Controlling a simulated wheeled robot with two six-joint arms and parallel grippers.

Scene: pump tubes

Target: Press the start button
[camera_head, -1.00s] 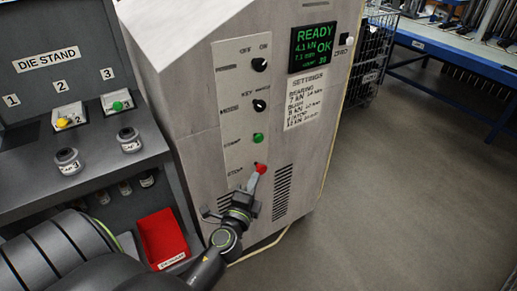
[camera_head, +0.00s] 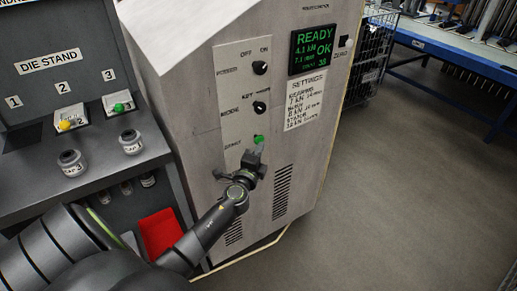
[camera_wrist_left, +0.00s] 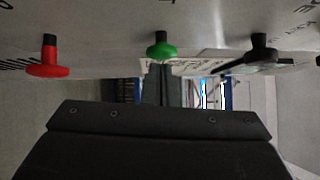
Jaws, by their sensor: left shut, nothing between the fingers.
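The green start button (camera_head: 258,139) is on the control strip of the grey machine cabinet, below the mode knob (camera_head: 259,107). My left gripper (camera_head: 254,154) is shut and empty, its tips just below the green button in the head view. In the left wrist view the green button (camera_wrist_left: 162,46) is at the top middle, with the gripper tips (camera_wrist_left: 157,72) close by it. I cannot tell whether they touch. The red stop button (camera_wrist_left: 47,62) shows at the left of the wrist view; in the head view my gripper hides it. My right gripper is out of view.
The die stand (camera_head: 50,61) with a red bin (camera_head: 160,232) is at the left. Open floor lies to the right.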

